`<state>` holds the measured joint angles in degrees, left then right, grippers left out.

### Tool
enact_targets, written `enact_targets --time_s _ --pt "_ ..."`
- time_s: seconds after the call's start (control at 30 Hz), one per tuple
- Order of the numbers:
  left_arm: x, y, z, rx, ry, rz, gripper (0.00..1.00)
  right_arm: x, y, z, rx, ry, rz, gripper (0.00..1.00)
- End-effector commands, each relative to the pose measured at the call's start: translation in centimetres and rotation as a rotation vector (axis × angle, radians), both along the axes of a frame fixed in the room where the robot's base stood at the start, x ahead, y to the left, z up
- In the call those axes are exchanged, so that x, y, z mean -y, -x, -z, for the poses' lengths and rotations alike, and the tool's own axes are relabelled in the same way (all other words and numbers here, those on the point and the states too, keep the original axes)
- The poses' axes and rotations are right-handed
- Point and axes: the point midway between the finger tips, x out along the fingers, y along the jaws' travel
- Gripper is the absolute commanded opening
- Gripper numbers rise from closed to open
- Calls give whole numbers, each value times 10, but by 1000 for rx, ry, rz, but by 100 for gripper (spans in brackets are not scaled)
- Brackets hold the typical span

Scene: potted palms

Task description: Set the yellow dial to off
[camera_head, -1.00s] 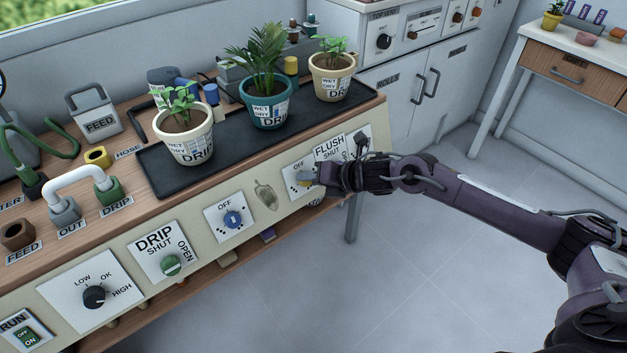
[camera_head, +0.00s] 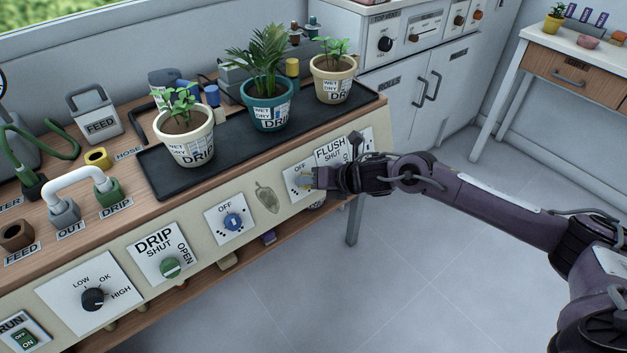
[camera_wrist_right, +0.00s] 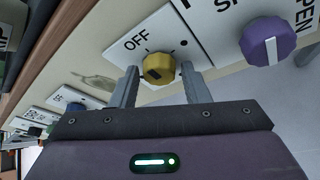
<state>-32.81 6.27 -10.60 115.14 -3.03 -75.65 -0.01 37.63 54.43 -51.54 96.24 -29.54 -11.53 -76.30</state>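The yellow dial (camera_wrist_right: 158,67) is on a white plate with an OFF label on the sloped bench front. Its dark mark lies at the lower left of its face in the right wrist view; I cannot tell for sure which tick it points at. In the head view the dial (camera_head: 306,177) is mostly hidden by my right gripper (camera_head: 310,181). In the wrist view my right gripper (camera_wrist_right: 160,82) is open, one finger on each side of the dial, with small gaps. My left gripper is not in view.
A purple dial (camera_wrist_right: 268,44) on the flush plate sits close by on one side. A blue dial (camera_head: 233,221) is on the other side. Potted palms stand on the black tray (camera_head: 220,158) above. The floor (camera_head: 440,260) in front is clear.

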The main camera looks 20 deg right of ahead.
Motion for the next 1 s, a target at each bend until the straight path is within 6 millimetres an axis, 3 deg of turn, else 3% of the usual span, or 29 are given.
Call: enact_targets --time_s 0.1,0.4,0.73,1.0 --pt "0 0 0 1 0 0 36 0 0 0 0 -1 1 53" --pt "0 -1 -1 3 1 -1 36 3 2 -3 1 -1 2 53" --pt "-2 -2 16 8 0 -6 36 28 37 -33 -1 1 1 53" --pt "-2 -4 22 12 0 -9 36 38 51 -45 0 -1 1 53"
